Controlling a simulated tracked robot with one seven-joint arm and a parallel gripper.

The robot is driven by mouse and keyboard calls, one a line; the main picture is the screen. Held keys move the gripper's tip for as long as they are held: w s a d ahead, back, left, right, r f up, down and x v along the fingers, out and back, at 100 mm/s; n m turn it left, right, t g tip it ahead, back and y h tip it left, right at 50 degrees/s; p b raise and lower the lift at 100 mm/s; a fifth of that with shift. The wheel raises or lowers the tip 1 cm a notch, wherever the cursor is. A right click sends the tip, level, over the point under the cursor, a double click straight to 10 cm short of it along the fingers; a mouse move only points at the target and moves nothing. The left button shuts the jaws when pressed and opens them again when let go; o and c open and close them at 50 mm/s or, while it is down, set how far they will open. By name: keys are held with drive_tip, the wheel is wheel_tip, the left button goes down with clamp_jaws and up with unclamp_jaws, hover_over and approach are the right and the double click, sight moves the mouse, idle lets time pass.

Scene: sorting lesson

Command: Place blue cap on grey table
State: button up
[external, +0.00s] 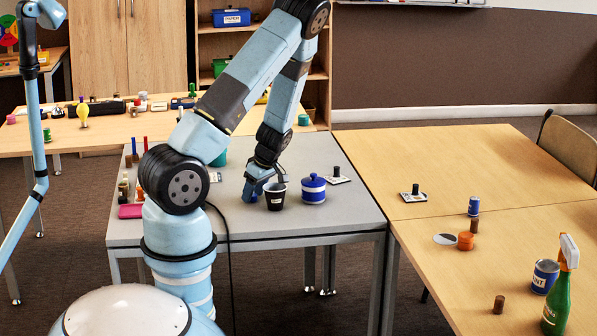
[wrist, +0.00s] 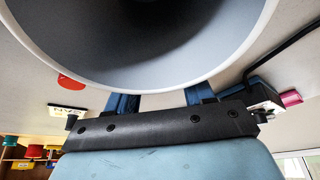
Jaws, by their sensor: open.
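My gripper (external: 262,190) is low over the grey table (external: 235,222), open, with its fingers right beside a dark cup (external: 275,201). In the wrist view the wide pale rim and grey inside of a round vessel (wrist: 150,75), likely this cup, fill the top and partly cover my blue fingers (wrist: 161,101). I cannot tell whether the fingers touch it. A blue lidded jar (external: 313,190) with a white band stands just right of the cup on the grey table.
A small pad with a dark knob (external: 337,176) lies behind the jar. A pink block (external: 131,211) and several small items stand at the table's left. The grey table's front right is clear.

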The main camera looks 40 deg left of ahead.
drive_tip(key=shift+r, duration=0.15)
drive_tip(key=s+d+r+m+h, duration=0.1)
drive_tip(key=d+r+m, duration=0.15)
drive_tip(key=r, duration=0.45)
drive_tip(key=s+d+r+m+t+h, duration=0.1)
drive_tip(key=s+d+r, duration=0.1)
drive_tip(key=d+r, duration=0.35)
drive_tip(key=s+d+r+m+h, duration=0.1)
drive_tip(key=r+m+h, duration=0.1)
drive_tip(key=r, duration=0.6)
drive_tip(key=s+d+r+m+t, duration=0.2)
drive_tip(key=s+r+m, duration=0.4)
drive_tip(key=s+r, duration=0.4)
drive_tip(key=s+d+r+m+t, duration=0.2)
drive_tip(key=s+d+r+m, duration=0.2)
drive_tip(key=s+r, duration=0.6)
drive_tip(key=shift+s+d+r+m+t, duration=0.2)
drive_tip(key=shift+m+t, duration=0.1)
drive_tip(key=shift+m, duration=0.95)
